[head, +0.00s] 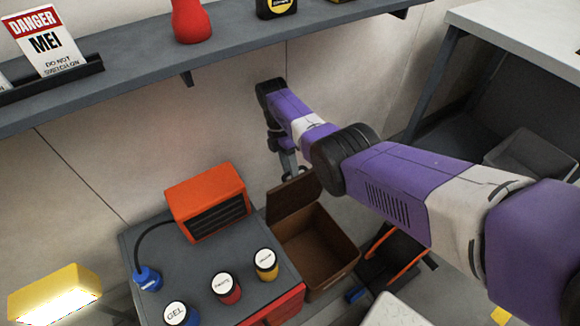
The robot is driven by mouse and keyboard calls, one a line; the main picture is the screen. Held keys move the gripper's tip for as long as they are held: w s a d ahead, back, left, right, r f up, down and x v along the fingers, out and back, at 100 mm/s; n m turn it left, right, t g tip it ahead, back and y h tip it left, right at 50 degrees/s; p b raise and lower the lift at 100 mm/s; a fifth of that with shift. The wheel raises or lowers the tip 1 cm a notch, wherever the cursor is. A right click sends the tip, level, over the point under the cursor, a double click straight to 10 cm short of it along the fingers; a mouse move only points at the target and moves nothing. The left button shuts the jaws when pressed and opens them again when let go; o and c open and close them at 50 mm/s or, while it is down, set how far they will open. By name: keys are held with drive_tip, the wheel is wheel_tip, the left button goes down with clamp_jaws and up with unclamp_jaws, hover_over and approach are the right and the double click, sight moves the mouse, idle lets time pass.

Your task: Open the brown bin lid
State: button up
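The brown bin (337,250) stands on the floor at the right of a grey-topped cabinet. Its lid (292,199) is raised and leans back toward the wall, so the bin's inside shows, and no contents are visible in it. My gripper (291,172) is just above the lid's upper edge, beside the wall. The fingers are small and partly dark here, so I cannot tell whether they touch the lid or how far apart they are.
The grey cabinet (195,275) holds an orange heater-like box (208,201) and several labelled jars. A wall shelf (140,50) runs above my gripper. A black object with orange strips (400,256) lies right of the bin. A white-topped bench (520,35) stands at upper right.

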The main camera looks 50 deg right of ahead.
drive_tip(key=shift+w+r, duration=0.1)
drive_tip(key=shift+r, duration=0.05)
drive_tip(key=p+v, duration=0.1)
drive_tip(key=v, duration=0.6)
drive_tip(key=shift+r, duration=0.35)
idle(0.4)
